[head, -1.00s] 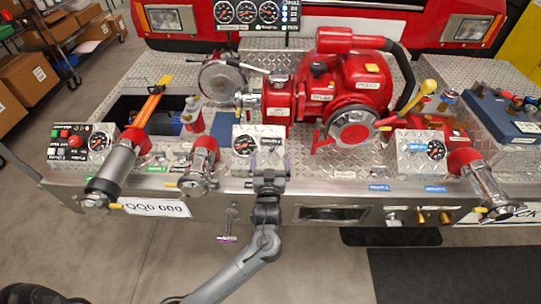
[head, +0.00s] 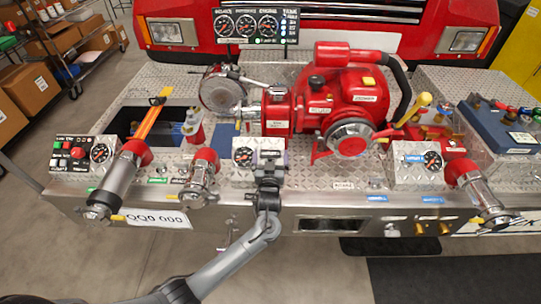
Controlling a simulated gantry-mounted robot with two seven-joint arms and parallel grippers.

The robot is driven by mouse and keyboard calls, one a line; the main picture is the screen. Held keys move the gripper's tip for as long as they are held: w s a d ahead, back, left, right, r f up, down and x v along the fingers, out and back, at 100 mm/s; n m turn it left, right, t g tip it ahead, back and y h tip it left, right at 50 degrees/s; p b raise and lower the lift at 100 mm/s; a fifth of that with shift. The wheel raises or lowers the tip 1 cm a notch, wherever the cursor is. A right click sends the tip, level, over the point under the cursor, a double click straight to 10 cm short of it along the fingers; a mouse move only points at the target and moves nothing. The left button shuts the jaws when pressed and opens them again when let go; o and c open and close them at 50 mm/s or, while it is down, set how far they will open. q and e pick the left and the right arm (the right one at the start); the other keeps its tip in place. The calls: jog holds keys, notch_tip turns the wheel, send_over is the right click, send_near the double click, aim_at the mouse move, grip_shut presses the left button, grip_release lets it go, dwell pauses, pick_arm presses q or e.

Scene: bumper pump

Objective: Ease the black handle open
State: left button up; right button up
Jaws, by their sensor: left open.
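My left gripper (head: 269,163) is over the front edge of the silver bumper, in front of the small gauge box (head: 243,157) in the middle. It is open, and its dark wrist hides part of the bumper face behind it. I cannot clearly make out a black handle at the gripper; it may be hidden behind the fingers or too small to tell. A dark recessed slot (head: 333,226) is in the bumper face to the right of the gripper, apart from it. My right gripper is not in view.
The red pump (head: 352,100) stands behind and to the right of the gripper. Capped pipe outlets (head: 201,178) stick out to the left, and another (head: 483,195) on the right. A second gauge box (head: 418,163) is at right.

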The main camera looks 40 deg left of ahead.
aim_at(270, 151)
pick_arm(q)
jog(key=shift+w+a, duration=0.4)
jog(key=shift+w, duration=0.15)
jog(key=c, duration=1.2)
jog(key=r+p, duration=0.1)
jog(key=s+d+r+p, duration=0.1)
jog(key=r+p, duration=0.2)
jog(key=p, duration=0.1)
jog(key=shift+s+d+r, duration=0.25)
jog(key=shift+s, duration=0.1)
jog(key=o, duration=1.2)
jog(key=shift+s, duration=0.1)
jog(key=shift+f, duration=0.1)
